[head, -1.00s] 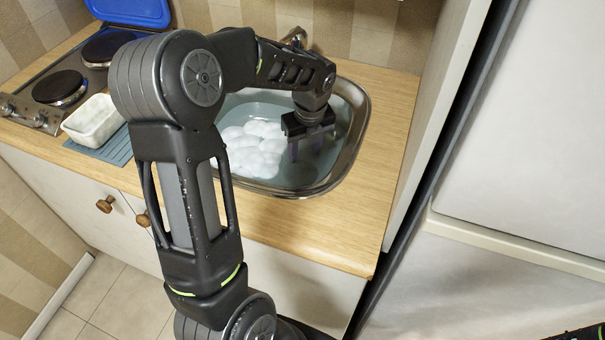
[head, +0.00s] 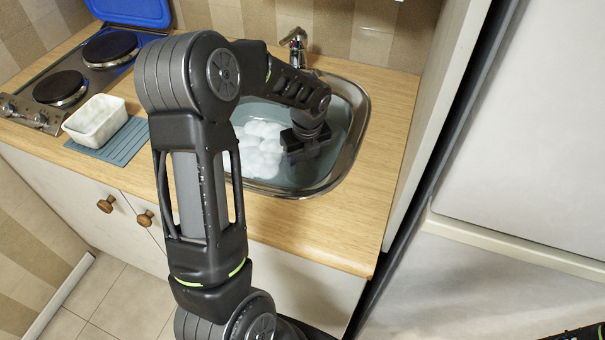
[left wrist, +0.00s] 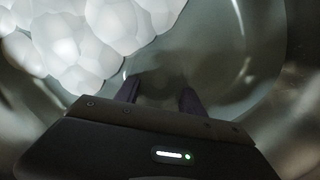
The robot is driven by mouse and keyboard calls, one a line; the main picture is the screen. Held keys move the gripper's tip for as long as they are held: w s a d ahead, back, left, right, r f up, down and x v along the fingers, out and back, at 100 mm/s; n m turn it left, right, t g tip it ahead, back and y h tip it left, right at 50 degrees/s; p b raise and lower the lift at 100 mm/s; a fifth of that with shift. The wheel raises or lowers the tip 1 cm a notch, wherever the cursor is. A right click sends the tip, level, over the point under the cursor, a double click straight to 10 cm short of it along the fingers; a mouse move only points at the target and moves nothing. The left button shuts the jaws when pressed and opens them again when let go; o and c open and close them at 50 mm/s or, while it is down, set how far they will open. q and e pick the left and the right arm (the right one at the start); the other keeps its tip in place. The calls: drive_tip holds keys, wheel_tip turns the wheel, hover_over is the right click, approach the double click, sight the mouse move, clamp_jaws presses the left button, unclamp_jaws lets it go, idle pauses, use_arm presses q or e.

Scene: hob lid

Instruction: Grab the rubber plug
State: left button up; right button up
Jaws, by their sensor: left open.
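My left gripper (head: 303,154) is low inside the sink (head: 352,150), right of the foam, with its fingers pointing down toward the water. In the left wrist view the gripper (left wrist: 160,92) has its two dark fingers apart. A dim, brownish patch lies between and beyond the fingertips; I cannot tell whether it is the rubber plug. No plug can be made out for sure in either view. Water, foam and the gripper itself hide much of the sink floor. My right gripper is not in view.
White foam (head: 258,150) fills the sink's left part and shows in the left wrist view (left wrist: 85,35). A tap (head: 296,45) stands behind the sink. A white dish (head: 95,121) sits on a blue-grey mat (head: 126,143) near the hob (head: 62,87). The front counter is clear.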

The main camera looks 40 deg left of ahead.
use_arm(q)
clamp_jaws()
idle(0.6)
idle(0.9)
